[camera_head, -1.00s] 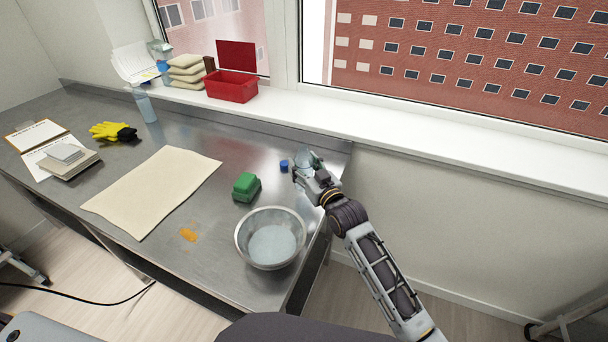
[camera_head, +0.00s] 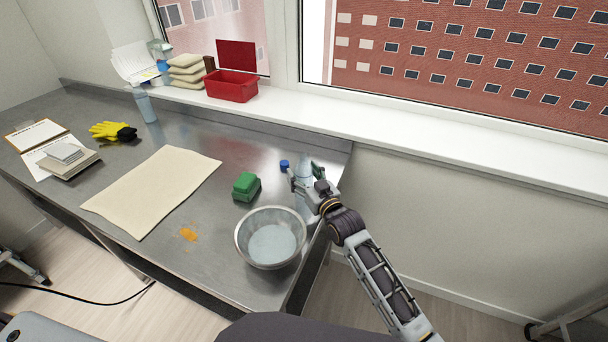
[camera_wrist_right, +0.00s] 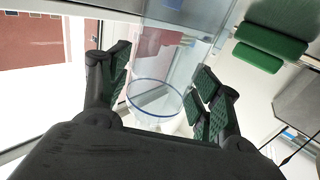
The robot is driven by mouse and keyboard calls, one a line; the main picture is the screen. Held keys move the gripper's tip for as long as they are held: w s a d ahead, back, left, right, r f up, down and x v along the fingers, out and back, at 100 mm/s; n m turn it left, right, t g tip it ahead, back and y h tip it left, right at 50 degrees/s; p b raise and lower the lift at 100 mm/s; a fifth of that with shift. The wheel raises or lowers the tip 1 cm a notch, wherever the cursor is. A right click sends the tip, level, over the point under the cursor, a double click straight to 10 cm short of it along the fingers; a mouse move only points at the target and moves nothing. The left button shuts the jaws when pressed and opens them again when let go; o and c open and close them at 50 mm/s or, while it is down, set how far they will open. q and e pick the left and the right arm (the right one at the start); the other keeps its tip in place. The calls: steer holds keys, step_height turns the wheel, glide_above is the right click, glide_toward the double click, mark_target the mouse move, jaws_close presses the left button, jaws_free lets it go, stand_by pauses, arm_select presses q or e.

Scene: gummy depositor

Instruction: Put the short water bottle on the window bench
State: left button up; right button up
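A clear bottle (camera_head: 305,168) stands at the right end of the steel table, partly hidden by my right gripper (camera_head: 307,187). In the right wrist view the clear bottle (camera_wrist_right: 158,98) shows a blue-edged round end between the two green-padded fingers of my right gripper (camera_wrist_right: 165,90). The fingers are spread, with a visible gap on the left side of the bottle. The window bench (camera_head: 400,131) is the white sill along the window behind the table. Another clear bottle (camera_head: 146,106) stands at the table's back left. My left gripper is out of view.
A red box (camera_head: 231,88) and stacked beige packs (camera_head: 186,71) stand on the sill's left part. The sill's right part is clear.

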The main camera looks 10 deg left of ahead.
steer(key=shift+o, duration=0.2)
steer(key=shift+r, duration=0.15)
steer(key=shift+s+d, duration=0.3)
steer(key=shift+v, duration=0.8)
steer(key=v, duration=0.7)
steer(key=shift+s+d, duration=0.1)
steer(key=shift+s, duration=0.05)
steer(key=shift+s+d, duration=0.25)
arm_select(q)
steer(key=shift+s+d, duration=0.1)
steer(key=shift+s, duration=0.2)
arm_select(e)
steer(key=shift+s+d, duration=0.45)
steer(key=shift+s, duration=0.15)
